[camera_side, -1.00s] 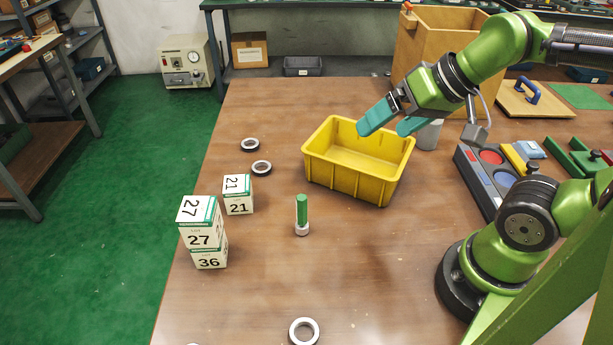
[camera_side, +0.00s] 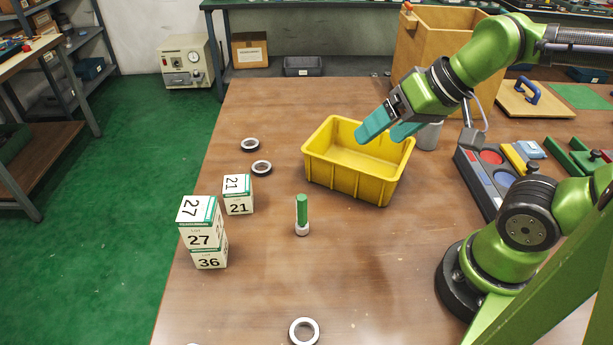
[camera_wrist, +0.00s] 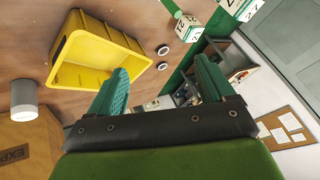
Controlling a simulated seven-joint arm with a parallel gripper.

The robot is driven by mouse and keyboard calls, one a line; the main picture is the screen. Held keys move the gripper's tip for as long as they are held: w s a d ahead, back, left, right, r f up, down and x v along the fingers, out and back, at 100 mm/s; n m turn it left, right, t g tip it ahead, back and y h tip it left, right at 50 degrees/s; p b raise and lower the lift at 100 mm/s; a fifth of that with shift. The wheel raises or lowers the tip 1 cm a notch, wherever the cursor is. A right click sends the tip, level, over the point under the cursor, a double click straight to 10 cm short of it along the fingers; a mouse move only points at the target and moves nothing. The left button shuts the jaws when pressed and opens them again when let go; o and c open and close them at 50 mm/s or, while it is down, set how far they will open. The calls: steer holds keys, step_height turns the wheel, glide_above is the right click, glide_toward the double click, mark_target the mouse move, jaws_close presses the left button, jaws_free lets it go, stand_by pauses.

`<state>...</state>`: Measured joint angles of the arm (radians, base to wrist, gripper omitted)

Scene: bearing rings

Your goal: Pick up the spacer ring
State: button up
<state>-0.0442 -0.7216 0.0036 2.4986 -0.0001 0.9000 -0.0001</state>
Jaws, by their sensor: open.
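Several dark-and-pale rings lie flat on the table. Two are left of the yellow bin, an upper ring (camera_side: 250,151) and a lower ring (camera_side: 261,174); another ring (camera_side: 304,343) is at the bottom edge. I cannot tell which is the spacer ring. My gripper (camera_side: 377,136) is open and empty above the yellow bin, well away from the rings. In the wrist view its teal fingers (camera_wrist: 160,67) are spread, with a ring (camera_wrist: 163,50) small beyond them.
The yellow bin (camera_side: 345,175) stands empty under my gripper. Numbered boxes, a stack (camera_side: 204,237) and a single box (camera_side: 238,204), stand at the left. A grey cylinder (camera_side: 429,136) is right of the bin. The table front and centre are mostly clear.

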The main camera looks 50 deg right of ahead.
steer(key=a+f+n+g, duration=0.3)
steer(key=a+n, duration=0.5)
steer(key=a, duration=0.2)
steer(key=n+g+h, duration=0.2)
steer(key=n+g, duration=0.2)
steer(key=n, duration=2.1)
glide_above(304, 331)
step_height(304, 331, down, 4)
steer(key=n, duration=0.6)
step_height(304, 331, down, 11)
steer(key=shift+w+d+f, duration=0.1)
steer(key=shift+w+d, duration=0.05)
steer(key=f, duration=0.5)
steer(key=shift+s+f, duration=0.2)
steer(key=shift+f, duration=0.05)
steer(key=c, duration=1.2)
